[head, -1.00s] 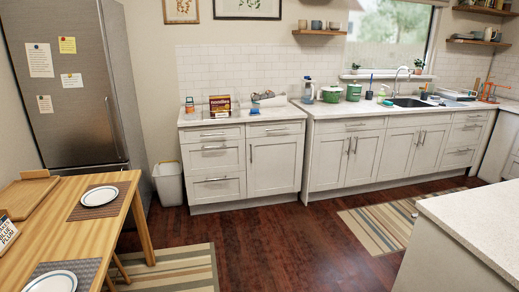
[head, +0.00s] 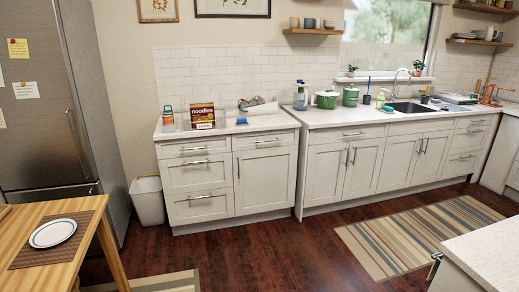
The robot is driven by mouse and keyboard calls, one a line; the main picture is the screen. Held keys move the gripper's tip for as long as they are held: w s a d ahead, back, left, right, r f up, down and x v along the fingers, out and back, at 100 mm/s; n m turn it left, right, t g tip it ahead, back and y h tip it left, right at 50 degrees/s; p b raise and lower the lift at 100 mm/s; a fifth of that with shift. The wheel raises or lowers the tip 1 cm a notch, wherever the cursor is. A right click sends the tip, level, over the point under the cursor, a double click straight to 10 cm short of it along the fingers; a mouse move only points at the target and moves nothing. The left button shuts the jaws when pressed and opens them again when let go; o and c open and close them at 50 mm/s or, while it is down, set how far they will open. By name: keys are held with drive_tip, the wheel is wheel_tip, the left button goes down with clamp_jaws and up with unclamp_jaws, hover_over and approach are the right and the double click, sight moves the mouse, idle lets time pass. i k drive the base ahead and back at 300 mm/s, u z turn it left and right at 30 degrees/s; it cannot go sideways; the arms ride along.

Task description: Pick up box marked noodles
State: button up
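The box marked noodles (head: 203,116) stands upright on the white counter (head: 225,128) at the left end of the kitchen run. It is dark red and yellow, and its lettered front faces me. Nothing hides its front. My gripper is not in view.
A small jar (head: 168,115) stands left of the box, and a grey-white item (head: 257,107) lies to its right. A table with a plate (head: 53,233) is at the lower left, an island (head: 480,240) at the lower right. Wood floor (head: 260,250) lies open between them.

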sight(199, 111)
drive_tip(key=u, duration=0.1)
drive_tip(key=i, duration=1.6)
drive_tip(key=u, duration=0.5)
drive_tip(key=i, duration=0.75)
drive_tip(key=u, duration=0.8)
drive_tip(key=i, duration=0.65)
drive_tip(key=u, duration=0.6)
drive_tip(key=i, duration=0.65)
drive_tip(key=u, duration=0.35)
